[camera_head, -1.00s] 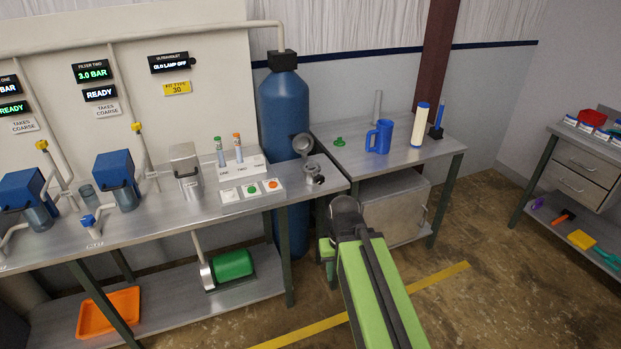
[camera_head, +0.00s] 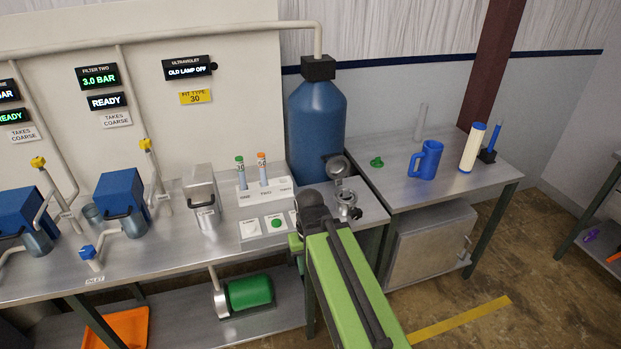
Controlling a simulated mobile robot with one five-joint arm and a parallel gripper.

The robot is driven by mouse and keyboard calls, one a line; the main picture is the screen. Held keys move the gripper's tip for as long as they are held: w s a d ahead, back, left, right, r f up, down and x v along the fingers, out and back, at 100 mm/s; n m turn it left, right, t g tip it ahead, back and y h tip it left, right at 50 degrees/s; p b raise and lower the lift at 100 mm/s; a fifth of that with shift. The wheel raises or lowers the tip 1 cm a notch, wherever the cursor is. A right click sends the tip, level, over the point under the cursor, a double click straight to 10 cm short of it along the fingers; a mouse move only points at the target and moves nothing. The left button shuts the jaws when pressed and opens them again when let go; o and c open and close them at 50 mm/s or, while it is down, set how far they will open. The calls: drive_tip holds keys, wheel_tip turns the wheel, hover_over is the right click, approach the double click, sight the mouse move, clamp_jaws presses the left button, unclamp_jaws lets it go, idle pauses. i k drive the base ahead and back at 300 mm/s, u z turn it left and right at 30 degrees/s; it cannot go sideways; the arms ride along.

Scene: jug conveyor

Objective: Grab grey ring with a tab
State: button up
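My green arm reaches up from the bottom of the picture and ends in a dark joint just left of and in front of this piece.
A blue tank (camera_head: 316,125) stands behind the ring. The side table (camera_head: 395,196) holds a blue jug (camera_head: 425,160), a green piece (camera_head: 377,162) and a cream cylinder (camera_head: 472,148). Open floor lies right.

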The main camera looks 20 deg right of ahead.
sight(347, 194)
drive_tip(key=u, duration=0.4)
drive_tip(key=i, duration=0.8)
drive_tip(key=u, duration=0.3)
